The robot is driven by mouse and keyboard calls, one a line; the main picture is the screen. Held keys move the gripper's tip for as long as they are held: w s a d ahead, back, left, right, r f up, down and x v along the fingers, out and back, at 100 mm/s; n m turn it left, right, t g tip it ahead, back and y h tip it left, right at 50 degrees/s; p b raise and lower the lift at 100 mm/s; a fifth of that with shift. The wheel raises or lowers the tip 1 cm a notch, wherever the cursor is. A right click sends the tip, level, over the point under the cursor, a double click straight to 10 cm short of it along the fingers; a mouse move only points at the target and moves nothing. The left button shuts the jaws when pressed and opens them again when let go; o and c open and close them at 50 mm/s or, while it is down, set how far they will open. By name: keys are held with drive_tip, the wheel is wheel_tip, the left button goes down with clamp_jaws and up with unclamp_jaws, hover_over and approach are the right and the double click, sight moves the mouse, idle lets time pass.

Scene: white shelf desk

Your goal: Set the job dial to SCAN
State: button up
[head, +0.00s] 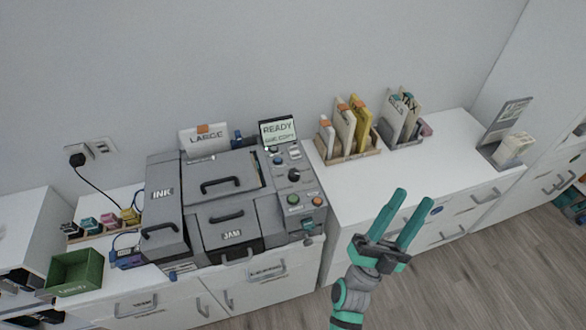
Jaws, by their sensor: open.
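The grey printer (220,215) sits on the white shelf desk, left of centre. Its control panel on the right side holds a black knob (294,175), which looks like the job dial; its pointer and labels are too small to read. A green button (293,199) and an orange-red button (317,201) sit below the knob. The small screen (278,131) above reads READY, with a smaller second line I cannot read surely. My gripper (404,214) is open and empty, in front of the desk, right of and apart from the panel, fingers pointing up.
File holders (350,150) and (401,135) stand on the right desktop, whose front part is clear. A green bin (75,272) and several ink cartridges (110,220) are at left. A LARGE-labelled paper stack (204,139) rises behind the printer. Drawer handles protrude from the desk front.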

drive_tip(key=d+r+m+g+h, duration=0.15)
drive_tip(key=d+m+g, duration=0.25)
drive_tip(key=m+g, duration=0.5)
drive_tip(key=w+d+r+m+g+h, duration=0.15)
drive_tip(key=d+m+g, duration=0.25)
drive_tip(key=m+g, duration=0.55)
drive_tip(key=d+r+m+g+h, duration=0.15)
drive_tip(key=d+m+g, duration=0.25)
drive_tip(key=m+g, duration=0.5)
drive_tip(key=m+t+y, duration=0.2)
drive_tip(key=t+y, duration=0.3)
drive_tip(key=y, duration=1.8)
approach(293, 173)
drive_tip(key=f, duration=0.8)
drive_tip(key=shift+s+d+f, duration=0.15)
drive_tip(key=shift+s+d, duration=0.05)
